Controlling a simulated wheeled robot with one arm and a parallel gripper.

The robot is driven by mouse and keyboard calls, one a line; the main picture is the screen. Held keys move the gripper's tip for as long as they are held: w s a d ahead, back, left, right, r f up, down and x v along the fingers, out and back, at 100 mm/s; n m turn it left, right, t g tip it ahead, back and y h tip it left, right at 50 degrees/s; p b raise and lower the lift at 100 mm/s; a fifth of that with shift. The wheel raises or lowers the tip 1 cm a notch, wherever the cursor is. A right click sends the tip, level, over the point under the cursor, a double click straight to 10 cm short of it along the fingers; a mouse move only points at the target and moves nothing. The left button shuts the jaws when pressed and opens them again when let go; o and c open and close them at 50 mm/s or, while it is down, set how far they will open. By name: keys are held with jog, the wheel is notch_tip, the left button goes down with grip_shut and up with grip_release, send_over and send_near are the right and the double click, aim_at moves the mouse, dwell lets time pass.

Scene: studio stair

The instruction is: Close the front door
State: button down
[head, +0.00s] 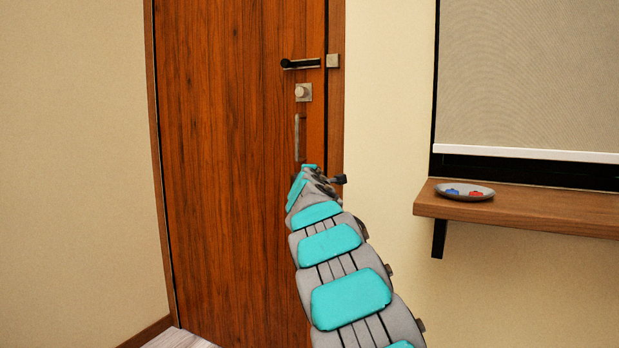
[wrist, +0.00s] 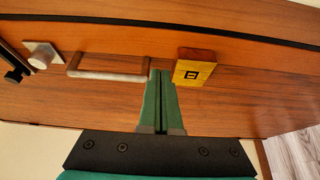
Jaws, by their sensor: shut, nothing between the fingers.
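The front door (head: 230,150) is a wooden panel in the head view, standing in or very near its frame; I cannot tell whether it is fully closed. In the wrist view the pull handle (wrist: 108,67) lies left of my gripper (wrist: 160,75). The green fingers are shut and empty, close to the door surface; contact is unclear. The head view hides the fingertips behind my wrist.
A yellow block with a black mark (wrist: 194,68) sits on the door beside my fingertips. A wooden shelf (head: 520,210) juts from the right wall, carrying a grey dish (head: 483,195) with red and blue items. A blind (head: 530,75) hangs above.

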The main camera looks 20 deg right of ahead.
jog(key=s+b, duration=0.1)
jog(key=s, duration=0.6)
jog(key=shift+s, duration=0.2)
jog(key=shift+a, duration=0.1)
